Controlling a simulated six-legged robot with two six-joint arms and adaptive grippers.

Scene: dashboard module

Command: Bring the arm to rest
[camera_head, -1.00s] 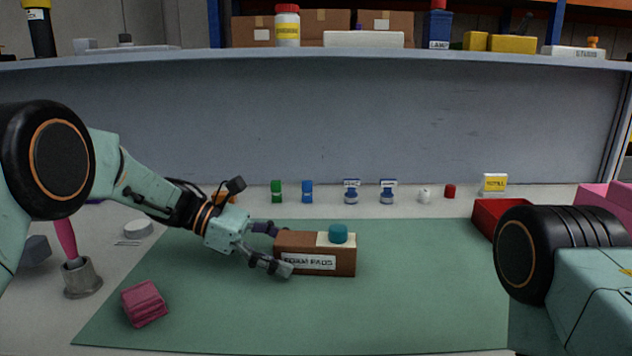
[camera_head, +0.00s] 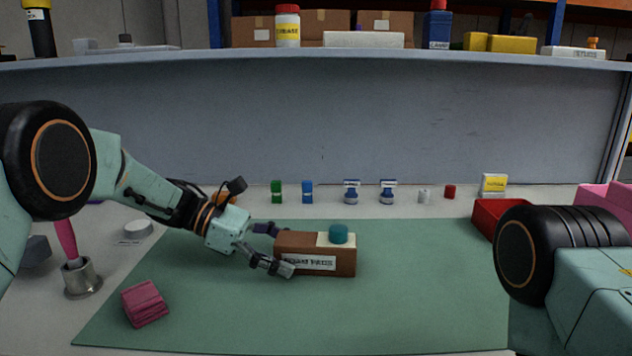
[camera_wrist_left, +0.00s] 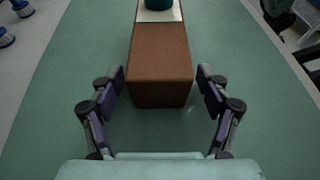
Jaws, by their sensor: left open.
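My left gripper (camera_head: 272,247) is open at the left end of a brown box (camera_head: 318,256) on the green mat (camera_head: 420,300). In the left wrist view, the gripper's (camera_wrist_left: 160,95) fingers stand apart on either side of the box's near end (camera_wrist_left: 160,70), with visible gaps. The box has a white label on its front and a cream patch on top with a teal cylinder (camera_head: 339,233). Part of my right arm shows at the right edge in the head view; its gripper is out of frame.
A pink stack of pads (camera_head: 145,304) lies at the mat's front left. A metal cup (camera_head: 82,280) with a pink handle stands left of it. A red tray (camera_head: 492,217) is at right. Several small parts line the back, below a shelf (camera_head: 300,62). The mat's middle front is clear.

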